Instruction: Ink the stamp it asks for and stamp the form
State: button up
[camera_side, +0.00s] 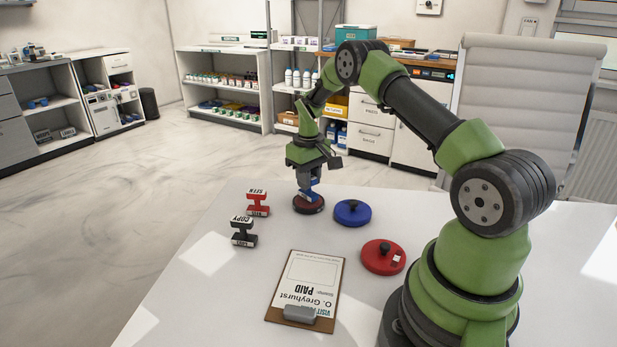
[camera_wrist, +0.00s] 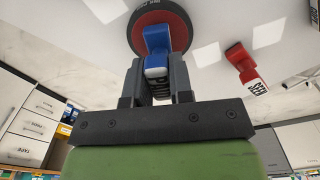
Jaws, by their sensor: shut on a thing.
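My gripper (camera_side: 309,190) is shut on a blue stamp (camera_side: 316,184), held upright over a round ink pad (camera_side: 309,208) with a dark rim and red surface. The stamp's foot is at the pad; I cannot tell if it touches. In the wrist view the blue stamp (camera_wrist: 156,40) sits between the fingers in front of the red pad (camera_wrist: 176,15); its lettering is only partly readable. The form (camera_side: 308,283) lies on a brown clipboard (camera_side: 268,313) and reads "O. Greyhurst" and "PAID". Its upper area looks blank.
A red SEEN stamp (camera_side: 258,203) and a black COPY stamp (camera_side: 243,232) stand left of the pad. A blue round lid (camera_side: 348,217) with a black knob is right of it. A red round lid (camera_side: 376,262) lies nearer my base. White table is clear between them.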

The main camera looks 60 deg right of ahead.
jog(key=shift+f, duration=0.45)
dwell(1.1)
jog(key=shift+r, duration=3.55)
jog(key=shift+a, duration=0.1)
jog(key=s+a+f+n, duration=0.1)
jog(key=s+a+n, duration=0.45)
jog(key=a, duration=0.35)
jog(key=s+a+f+n, duration=0.1)
jog(key=s+a+n, duration=0.4)
jog(key=a, duration=0.4)
jog(key=shift+m, duration=0.75)
jog(key=shift+s+f, duration=0.25)
jog(key=shift+f, duration=0.6)
jog(key=shift+s+f, duration=0.2)
jog(key=shift+f, duration=0.65)
jog(key=shift+s+f, duration=0.25)
jog(key=shift+f, duration=0.6)
jog(key=shift+f, duration=0.55)
